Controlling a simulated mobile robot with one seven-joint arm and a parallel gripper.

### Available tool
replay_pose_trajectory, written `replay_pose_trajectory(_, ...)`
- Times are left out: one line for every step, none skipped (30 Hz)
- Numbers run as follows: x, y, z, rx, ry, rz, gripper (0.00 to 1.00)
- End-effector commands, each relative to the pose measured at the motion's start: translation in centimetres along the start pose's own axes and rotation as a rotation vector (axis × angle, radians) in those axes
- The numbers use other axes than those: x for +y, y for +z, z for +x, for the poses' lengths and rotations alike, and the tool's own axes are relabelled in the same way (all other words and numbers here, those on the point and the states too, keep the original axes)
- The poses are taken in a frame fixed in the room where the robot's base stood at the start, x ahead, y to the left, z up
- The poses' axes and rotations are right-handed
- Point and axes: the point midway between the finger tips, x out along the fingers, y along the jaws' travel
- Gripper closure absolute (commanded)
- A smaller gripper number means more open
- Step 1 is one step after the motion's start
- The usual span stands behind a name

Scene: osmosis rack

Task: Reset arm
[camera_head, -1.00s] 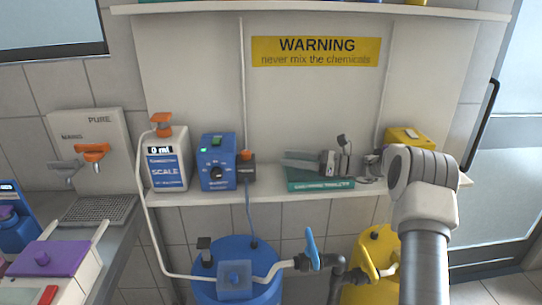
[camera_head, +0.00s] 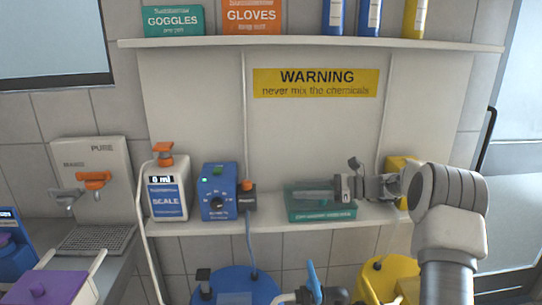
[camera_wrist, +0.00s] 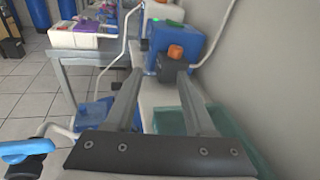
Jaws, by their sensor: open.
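My gripper (camera_head: 318,190) is at the right half of the lower shelf, pointing left, in front of the teal box (camera_head: 322,212). In the wrist view my gripper (camera_wrist: 158,97) shows two grey fingers set apart with nothing between them. My arm comes in from the right side of the head view. Part of the teal box is hidden behind my gripper.
A yellow box (camera_head: 398,168) is partly behind my arm. Blue (camera_head: 235,286) and yellow (camera_head: 392,272) barrels stand below the lower shelf (camera_head: 275,222). The upper shelf (camera_head: 310,44) holds goggles, gloves and bottles.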

Motion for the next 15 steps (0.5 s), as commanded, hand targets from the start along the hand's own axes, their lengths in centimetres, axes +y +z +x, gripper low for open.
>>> replay_pose_trajectory(1.2,1.7,0.8,0.052,0.028,-0.05,0.46)
replay_pose_trajectory(2.0,2.2,1.1,0.084,0.045,-0.079,0.46)
replay_pose_trajectory(3.0,3.0,1.5,0.128,0.067,-0.119,0.46)
replay_pose_trajectory(3.9,3.5,1.8,0.159,0.084,-0.149,0.46)
replay_pose_trajectory(4.6,4.0,2.0,0.191,0.1,-0.18,0.46)
replay_pose_trajectory(5.8,4.7,2.2,0.232,0.123,-0.221,0.46)
replay_pose_trajectory(6.6,5.2,2.4,0.262,0.14,-0.253,0.46)
replay_pose_trajectory(7.4,5.6,2.5,0.292,0.156,-0.286,0.46)
replay_pose_trajectory(8.6,6.2,2.6,0.331,0.18,-0.328,0.46)
replay_pose_trajectory(9.4,6.5,2.6,0.36,0.198,-0.361,0.46)
replay_pose_trajectory(10.3,6.9,2.6,0.389,0.216,-0.394,0.46)
replay_pose_trajectory(11.4,7.4,2.6,0.427,0.239,-0.438,0.46)
replay_pose_trajectory(12.3,7.8,2.5,0.455,0.257,-0.473,0.46)
replay_pose_trajectory(13.2,8.1,2.4,0.482,0.275,-0.507,0.46)
replay_pose_trajectory(14.3,8.5,2.2,0.518,0.299,-0.552,0.46)
